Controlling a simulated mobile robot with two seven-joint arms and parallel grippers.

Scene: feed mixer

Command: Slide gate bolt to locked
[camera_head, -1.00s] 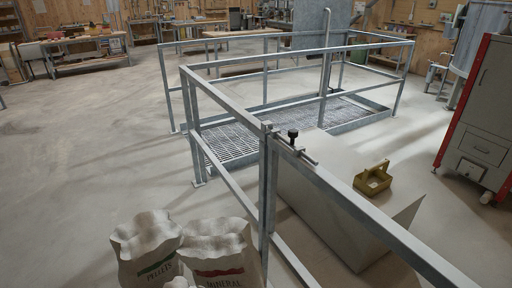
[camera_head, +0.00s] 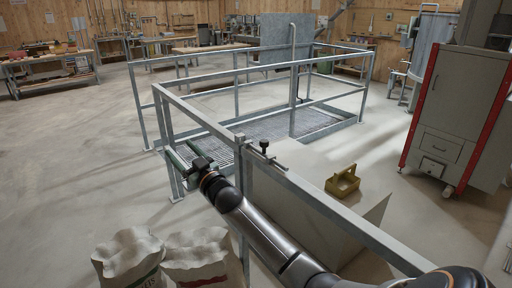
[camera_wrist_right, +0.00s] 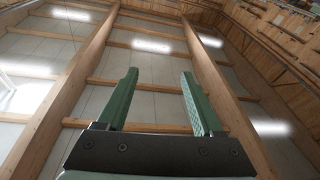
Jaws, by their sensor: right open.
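The gate bolt (camera_head: 272,158) is a small metal slide with a black knob (camera_head: 264,146), mounted on the top rail of the grey gate (camera_head: 340,213) beside the gate post (camera_head: 240,150). Whether it is locked is too small to tell. My right gripper (camera_head: 184,155) is to the left of the bolt, apart from it, with its arm reaching in from the lower right. Its green fingers are spread and empty in the right wrist view (camera_wrist_right: 158,88), which faces the ceiling. My left gripper is not in view.
Railings (camera_head: 210,122) surround a floor grating (camera_head: 270,127) behind the gate. Feed sacks (camera_head: 128,258) stand at the lower left. A yellow caddy (camera_head: 343,181) sits on a pale block behind the gate. A grey and red cabinet (camera_head: 450,110) stands at the right. Open floor lies left.

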